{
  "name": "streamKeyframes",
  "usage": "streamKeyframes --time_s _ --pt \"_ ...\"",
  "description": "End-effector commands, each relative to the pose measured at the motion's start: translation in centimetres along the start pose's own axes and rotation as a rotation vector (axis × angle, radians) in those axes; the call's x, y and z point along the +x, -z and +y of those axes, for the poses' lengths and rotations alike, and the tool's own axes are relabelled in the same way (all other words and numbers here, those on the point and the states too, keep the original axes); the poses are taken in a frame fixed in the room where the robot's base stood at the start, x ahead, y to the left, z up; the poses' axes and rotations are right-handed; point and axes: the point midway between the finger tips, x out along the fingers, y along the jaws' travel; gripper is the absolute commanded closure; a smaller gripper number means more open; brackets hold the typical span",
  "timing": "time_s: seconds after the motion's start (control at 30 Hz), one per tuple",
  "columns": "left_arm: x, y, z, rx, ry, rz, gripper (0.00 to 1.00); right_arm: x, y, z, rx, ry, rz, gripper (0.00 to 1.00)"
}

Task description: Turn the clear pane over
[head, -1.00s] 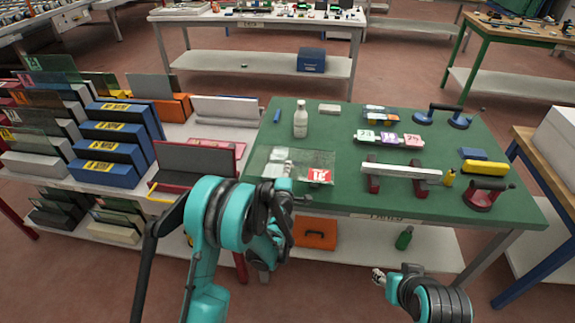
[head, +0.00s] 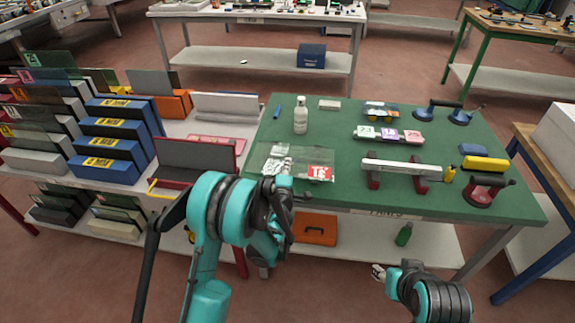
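The clear pane (head: 312,157) lies on the green-topped table near its front left edge. It is see-through, with a red and white label (head: 319,173) at its front right corner. Pale marks or papers show at its left part. My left gripper (head: 277,177) is at the pane's front left edge, partly hidden by its own arm. I cannot tell whether its fingers touch the pane or how far apart they are. My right gripper (head: 378,272) is low in front of the table, away from the pane, and its finger opening is too small to judge.
A white bottle (head: 300,116) stands behind the pane. A white bar on red stands (head: 402,170), a red suction lifter (head: 485,190) and coloured tags (head: 389,134) are to the right. Racks with panes and blue blocks (head: 108,152) fill the left. The table's middle is fairly clear.

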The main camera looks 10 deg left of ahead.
Motion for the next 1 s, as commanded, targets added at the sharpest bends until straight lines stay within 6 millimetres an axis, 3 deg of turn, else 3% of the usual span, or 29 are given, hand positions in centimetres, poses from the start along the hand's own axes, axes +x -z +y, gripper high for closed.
streamKeyframes --time_s 0.2,0.33,0.73,1.0 --pt "0.0 0.0 -0.3 0.0 -0.001 -0.001 1.0 0.0 0.0 0.0 0.0 0.0 0.0 0.57" --pt "0.0 0.0 -0.3 0.0 0.0 -0.001 0.71 0.0 0.0 0.0 0.0 0.0 0.0 0.57" --pt "0.0 0.0 0.3 0.0 0.0 0.0 0.71 0.0 0.0 0.0 0.0 0.0 0.0 0.57" --pt "-0.6 0.0 5.0 0.0 0.0 -0.001 0.71 0.0 0.0 0.0 0.0 0.0 0.0 0.57"
